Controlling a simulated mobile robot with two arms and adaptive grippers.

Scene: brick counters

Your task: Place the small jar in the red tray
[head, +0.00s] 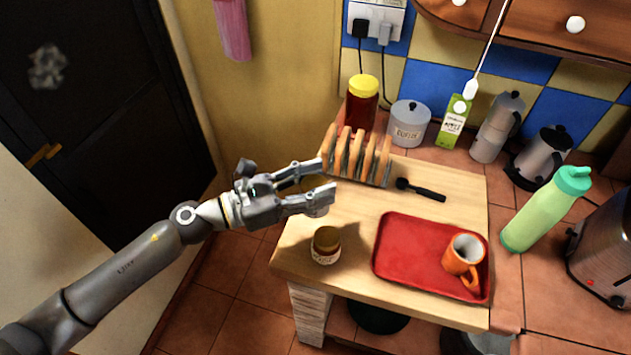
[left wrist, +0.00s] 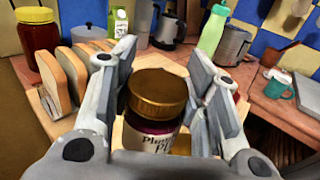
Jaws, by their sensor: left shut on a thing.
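The small jar (left wrist: 157,92) has a gold lid, dark contents and a pale label. My right gripper is out of view.
A rack of toast (head: 357,158) stands at the board's back left, close to my left fingers. A black-handled utensil (head: 420,190) lies behind the tray. A green bottle (head: 545,210) and toaster stand at the right. The tray's left part is clear.

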